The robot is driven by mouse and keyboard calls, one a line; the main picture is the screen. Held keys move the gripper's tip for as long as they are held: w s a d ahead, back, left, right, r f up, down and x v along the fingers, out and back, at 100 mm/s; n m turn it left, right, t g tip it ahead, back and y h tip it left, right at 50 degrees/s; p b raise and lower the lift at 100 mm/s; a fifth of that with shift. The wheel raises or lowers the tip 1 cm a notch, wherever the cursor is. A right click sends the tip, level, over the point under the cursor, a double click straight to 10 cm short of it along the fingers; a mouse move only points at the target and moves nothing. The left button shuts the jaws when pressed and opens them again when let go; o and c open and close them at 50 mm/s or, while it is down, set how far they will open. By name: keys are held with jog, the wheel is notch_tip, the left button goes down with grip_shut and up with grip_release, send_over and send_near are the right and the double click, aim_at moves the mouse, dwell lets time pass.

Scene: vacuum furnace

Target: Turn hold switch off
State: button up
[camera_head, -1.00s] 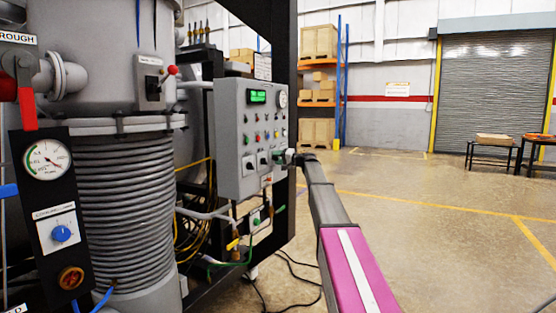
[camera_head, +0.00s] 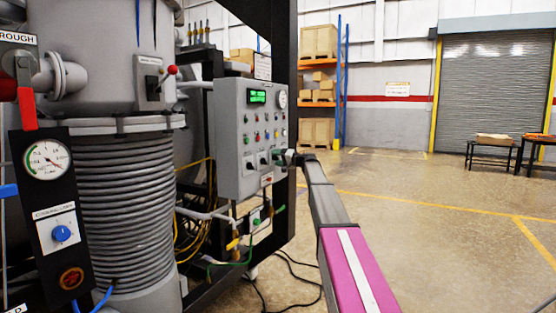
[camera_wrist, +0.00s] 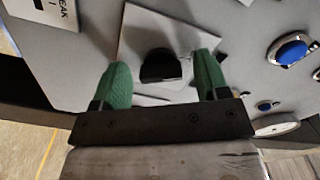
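The grey control panel (camera_head: 228,150) stands at the middle of the head view. My gripper (camera_head: 279,157) is at the lower right part of its front face. In the wrist view my gripper (camera_wrist: 163,80) is open, with one green fingertip on each side of a black rotary switch knob (camera_wrist: 160,66) on a light square plate (camera_wrist: 140,38). There are gaps between the knob and both fingers. I cannot tell how deep the fingers reach around it. No label naming the hold switch is readable.
Blue buttons (camera_wrist: 290,51) sit right of the knob in the wrist view. A partly cut label ending in "EAK" (camera_wrist: 42,12) is at upper left. A coiled chamber (camera_head: 125,210) and gauge panel (camera_head: 46,160) stand left. Open floor (camera_head: 420,220) lies right.

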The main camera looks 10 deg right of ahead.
jog(key=shift+s+d, duration=0.1)
jog(key=v, duration=1)
jog(key=shift+s+d, duration=0.15)
jog(key=shift+d, duration=0.05)
jog(key=s+a+f+g+h, duration=0.2)
jog(key=s+a+f, duration=0.1)
jog(key=s+f, duration=0.65)
jog(key=s+a+f+g+h, duration=0.2)
jog(key=s+a+f, duration=0.3)
jog(key=f, duration=0.7)
jog(key=s+a+f+g+h, duration=0.2)
jog(key=s+f+h, duration=0.1)
jog(key=s+f, duration=0.6)
jog(key=s+f+g+h, duration=0.1)
jog(key=s+f+h, duration=0.1)
jog(key=s+f, duration=0.3)
jog(key=s+d+f+g+h, duration=0.1)
jog(key=s+f, duration=0.5)
jog(key=s, duration=0.7)
jog(key=s+f+n+g+h, duration=0.1)
jog(key=s+f+h, duration=0.3)
jog(key=s, duration=0.5)
notch_tip(320, 180, down, 2)
jog(key=shift+s+d+f+g+h, duration=0.1)
jog(key=shift+s+d+g+h, duration=0.25)
jog(key=shift+g, duration=0.45)
jog(key=shift+c, duration=0.3)
